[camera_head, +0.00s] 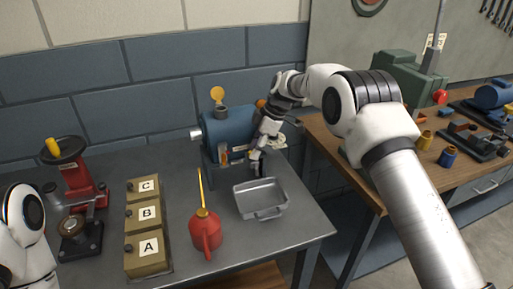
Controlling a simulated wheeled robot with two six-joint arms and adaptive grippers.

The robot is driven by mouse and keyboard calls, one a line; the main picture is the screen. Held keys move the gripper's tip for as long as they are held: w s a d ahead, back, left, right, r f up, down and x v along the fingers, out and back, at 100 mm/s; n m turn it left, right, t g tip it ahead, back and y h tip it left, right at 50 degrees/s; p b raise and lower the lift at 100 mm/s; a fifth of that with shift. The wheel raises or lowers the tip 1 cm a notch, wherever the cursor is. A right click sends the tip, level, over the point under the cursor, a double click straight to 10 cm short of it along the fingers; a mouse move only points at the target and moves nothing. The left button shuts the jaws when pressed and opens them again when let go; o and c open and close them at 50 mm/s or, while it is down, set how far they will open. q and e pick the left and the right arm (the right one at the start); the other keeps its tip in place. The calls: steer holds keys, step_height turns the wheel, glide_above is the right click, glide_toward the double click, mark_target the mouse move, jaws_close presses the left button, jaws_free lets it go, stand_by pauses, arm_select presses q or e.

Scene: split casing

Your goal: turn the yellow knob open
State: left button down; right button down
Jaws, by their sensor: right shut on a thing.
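A blue cylindrical casing (229,132) stands at the back of the grey bench. A round yellow disc (217,93) rises from its top, and a small orange-yellow part (260,103) shows at its upper right, beside my arm. My right gripper (257,161) points down at the casing's lower right end, just above the back of a grey tray. It is shut on a small part there. The fingers hide this part, so I cannot make out its colour or how far it is turned. My left gripper is out of view; only part of that arm shows at the lower left.
The grey tray (244,208) stands in front of the casing. A red oil can (205,236) with an upright yellow spout is left of it. Boxes marked A, B and C (147,243) and a red press (78,183) stand farther left. A wooden bench (348,143) is on the right.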

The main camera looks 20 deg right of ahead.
steer(key=shift+s+a+f, duration=0.1)
steer(key=shift+f, duration=0.15)
steer(key=c, duration=1)
jaws_free()
steer(key=shift+o, duration=1)
steer(key=shift+r, duration=0.2)
steer(key=shift+w+r, duration=0.2)
